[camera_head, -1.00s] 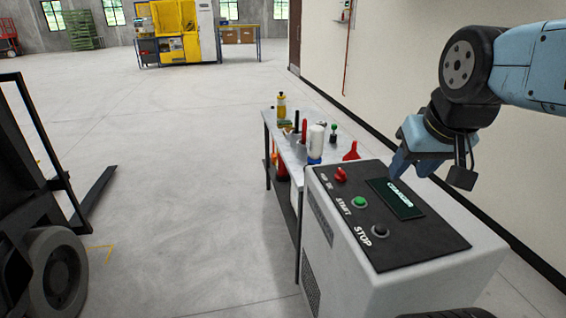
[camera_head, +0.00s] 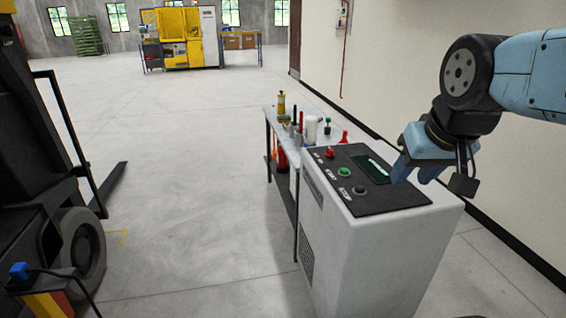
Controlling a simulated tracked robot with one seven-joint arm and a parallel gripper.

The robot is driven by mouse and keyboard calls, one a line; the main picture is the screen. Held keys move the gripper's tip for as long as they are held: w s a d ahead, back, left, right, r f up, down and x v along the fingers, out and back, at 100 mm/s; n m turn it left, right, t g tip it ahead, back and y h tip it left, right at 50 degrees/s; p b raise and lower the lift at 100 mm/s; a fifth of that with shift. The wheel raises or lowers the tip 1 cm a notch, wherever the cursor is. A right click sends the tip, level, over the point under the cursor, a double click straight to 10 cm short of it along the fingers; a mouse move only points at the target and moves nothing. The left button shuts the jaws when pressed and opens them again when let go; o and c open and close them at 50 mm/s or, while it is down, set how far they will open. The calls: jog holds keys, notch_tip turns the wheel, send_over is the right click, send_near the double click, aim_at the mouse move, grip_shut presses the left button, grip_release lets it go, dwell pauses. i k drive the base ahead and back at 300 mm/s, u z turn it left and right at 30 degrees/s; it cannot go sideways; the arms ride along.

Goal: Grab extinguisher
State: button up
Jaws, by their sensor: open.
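A small red object (camera_head: 282,159) shows below the workbench top, behind the bench leg. It may be the extinguisher, but it is too small and partly hidden to be sure. My gripper (camera_head: 412,178) is at the right, pointing down, its fingers seen from behind. It is open and appears empty, in front of or above the charger cabinet in the picture and well apart from the red object.
The grey charger cabinet (camera_head: 375,245) stands between me and the workbench (camera_head: 275,125), which holds bottles and tools. A forklift (camera_head: 40,190) is close on the left. The floor (camera_head: 190,170) between is clear. A wall (camera_head: 420,60) runs along the right.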

aim_at(281, 157)
jog(key=u, duration=0.1)
jog(key=k, duration=0.3)
jog(key=u, duration=0.9)
jog(key=i, duration=6.05)
jog(key=u, duration=0.05)
